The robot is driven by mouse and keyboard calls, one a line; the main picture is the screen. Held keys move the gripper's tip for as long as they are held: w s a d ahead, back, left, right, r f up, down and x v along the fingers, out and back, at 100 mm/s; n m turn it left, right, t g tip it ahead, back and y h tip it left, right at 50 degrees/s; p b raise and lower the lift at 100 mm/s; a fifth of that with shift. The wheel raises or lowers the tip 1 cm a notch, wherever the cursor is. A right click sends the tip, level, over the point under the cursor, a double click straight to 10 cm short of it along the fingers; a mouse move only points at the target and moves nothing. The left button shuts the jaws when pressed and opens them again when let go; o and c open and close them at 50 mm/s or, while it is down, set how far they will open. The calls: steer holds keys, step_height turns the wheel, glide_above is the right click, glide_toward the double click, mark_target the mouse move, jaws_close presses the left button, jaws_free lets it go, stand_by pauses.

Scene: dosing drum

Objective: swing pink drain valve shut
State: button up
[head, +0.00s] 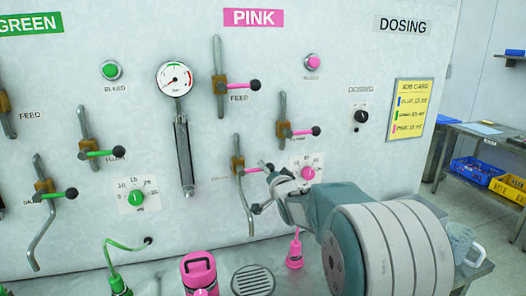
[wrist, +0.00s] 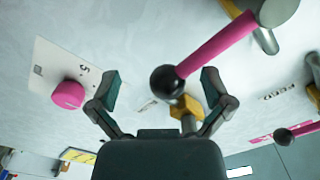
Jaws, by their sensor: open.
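The pink drain valve (head: 238,168) is the lowest pink valve in the head view, a brass body on a grey pipe. Its pink lever points right, roughly level, and its end is beside my gripper (head: 263,188). In the wrist view the pink lever (wrist: 222,42) comes down from upper right to a black ball (wrist: 167,83). My gripper (wrist: 160,82) is open, with one finger on each side of the ball.
The pink flush valve (head: 282,130) sits above and right of the drain valve, with the feed valve (head: 221,87) higher. A pink dial (head: 308,173) is right, close to my gripper. A pink bottle (head: 198,268) and a drain grate (head: 253,280) are below.

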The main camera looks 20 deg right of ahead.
steer(key=s, duration=0.9)
steer(key=shift+a, duration=0.15)
steer(key=s+a+f+n+g, duration=0.2)
steer(key=s+n+g, duration=0.1)
steer(key=s, duration=0.8)
steer(key=s+a+f+n+g, duration=0.2)
steer(key=s+g, duration=0.3)
steer(key=s, duration=0.6)
steer(key=s+a+f+n+g, duration=0.2)
steer(key=s+a+n+g, duration=0.2)
steer(key=s, duration=0.7)
steer(key=shift+s+a+f, duration=0.2)
steer(key=shift+f, duration=0.2)
